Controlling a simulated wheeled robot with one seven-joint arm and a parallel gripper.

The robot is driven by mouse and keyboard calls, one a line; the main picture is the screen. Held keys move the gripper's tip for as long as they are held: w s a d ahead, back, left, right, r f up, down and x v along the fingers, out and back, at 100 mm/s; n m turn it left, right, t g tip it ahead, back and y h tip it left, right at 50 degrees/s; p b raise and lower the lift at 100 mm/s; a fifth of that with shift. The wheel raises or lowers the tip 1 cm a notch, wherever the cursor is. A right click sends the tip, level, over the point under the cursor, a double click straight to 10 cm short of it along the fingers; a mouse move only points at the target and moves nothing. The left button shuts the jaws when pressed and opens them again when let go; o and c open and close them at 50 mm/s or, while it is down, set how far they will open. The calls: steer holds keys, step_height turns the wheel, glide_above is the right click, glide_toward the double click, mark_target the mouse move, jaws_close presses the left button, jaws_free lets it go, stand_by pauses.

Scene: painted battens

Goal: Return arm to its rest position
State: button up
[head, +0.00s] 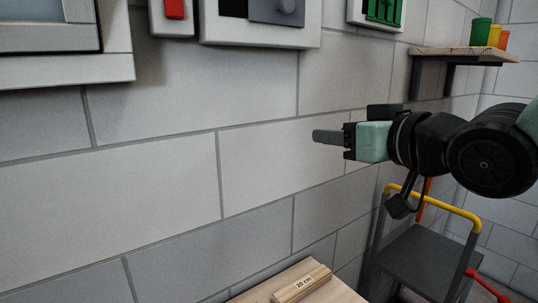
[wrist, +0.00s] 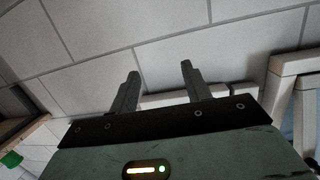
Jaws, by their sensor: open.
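My gripper (head: 328,136) is in the right half of the head view, held level in the air in front of the grey block wall, pointing left. My dark and pale green arm reaches in from the right edge. In the wrist view my gripper (wrist: 158,84) shows two dark fingers standing apart with nothing between them. The block wall lies behind them.
A wooden batten marked 20 cm (head: 301,284) lies on a wooden top (head: 340,291) below. A grey cart with a yellow handle (head: 448,207) stands below my arm. A shelf (head: 465,54) holds coloured cups. Panels (head: 262,37) hang along the upper wall.

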steer(key=s+a+f+g+h, duration=0.1)
steer(key=s+f+g+h, duration=0.3)
steer(key=f, duration=0.7)
steer(key=s+d+f+n+g+h, duration=0.1)
steer(key=s+f+g, duration=0.4)
steer(key=s, duration=0.4)
steer(key=s+d+f+n+g+h, duration=0.1)
steer(key=s+f+g+h, duration=0.1)
steer(key=s+f+g, duration=0.3)
steer(key=s+f, duration=0.2)
steer(key=s, duration=0.2)
steer(key=shift+d+f+b, duration=0.2)
steer(key=shift+d+b, duration=0.15)
steer(key=shift+b, duration=0.05)
steer(key=shift+w, duration=0.1)
